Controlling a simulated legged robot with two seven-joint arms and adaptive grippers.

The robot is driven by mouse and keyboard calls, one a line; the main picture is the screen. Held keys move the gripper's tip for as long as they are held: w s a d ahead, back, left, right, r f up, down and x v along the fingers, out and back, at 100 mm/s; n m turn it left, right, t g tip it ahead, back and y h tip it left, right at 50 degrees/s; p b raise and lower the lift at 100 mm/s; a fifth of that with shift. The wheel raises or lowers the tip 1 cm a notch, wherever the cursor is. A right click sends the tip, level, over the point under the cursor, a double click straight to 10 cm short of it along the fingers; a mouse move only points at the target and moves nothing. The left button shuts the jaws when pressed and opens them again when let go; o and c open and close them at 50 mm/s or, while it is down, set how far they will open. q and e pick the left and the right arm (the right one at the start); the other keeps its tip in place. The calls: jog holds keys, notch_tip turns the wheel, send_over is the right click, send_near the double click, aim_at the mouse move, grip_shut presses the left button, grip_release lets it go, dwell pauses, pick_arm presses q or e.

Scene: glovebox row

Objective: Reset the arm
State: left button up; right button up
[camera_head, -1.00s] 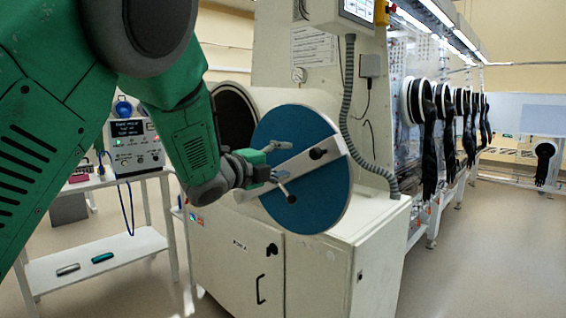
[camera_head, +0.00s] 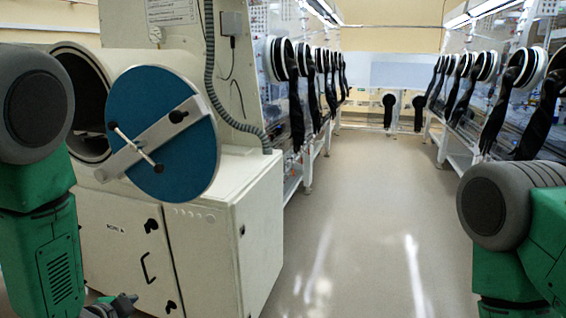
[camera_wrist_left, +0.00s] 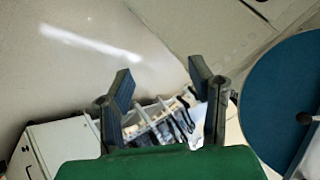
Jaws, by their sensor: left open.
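My left arm hangs down at the left edge of the head view. Its gripper (camera_head: 112,306) shows only partly at the bottom edge, low in front of the white cabinet. In the left wrist view, the two dark fingers of my left gripper (camera_wrist_left: 158,95) are spread apart with nothing between them. The blue round door (camera_head: 168,140) of the antechamber stands open with its pale crossbar and handle; it also shows at the right of the left wrist view (camera_wrist_left: 275,95). My right arm shows at the lower right of the head view, but its gripper is out of frame.
The round chamber opening (camera_head: 88,100) is behind the door. The white cabinet (camera_head: 210,235) stands below it. Gloveboxes with black gloves (camera_head: 296,105) line both sides. The aisle floor (camera_head: 350,220) between them is clear.

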pick_arm(q)
jog(key=s+d+f+n+g, duration=0.1)
jog(key=s+f+n+g, duration=0.2)
jog(key=s, duration=0.7)
jog(key=s+d+f+n+g, duration=0.1)
jog(key=s+f+n+g, duration=0.2)
jog(key=s+f, duration=0.3)
jog(key=s+d+f+n+g+y, duration=0.1)
jog(key=s+f, duration=0.4)
jog(key=s, duration=0.9)
jog(key=shift+s+f+n+g, duration=0.3)
jog(key=shift+f+n+g, duration=0.05)
jog(key=shift+n+g, duration=0.6)
jog(key=shift+w, duration=0.15)
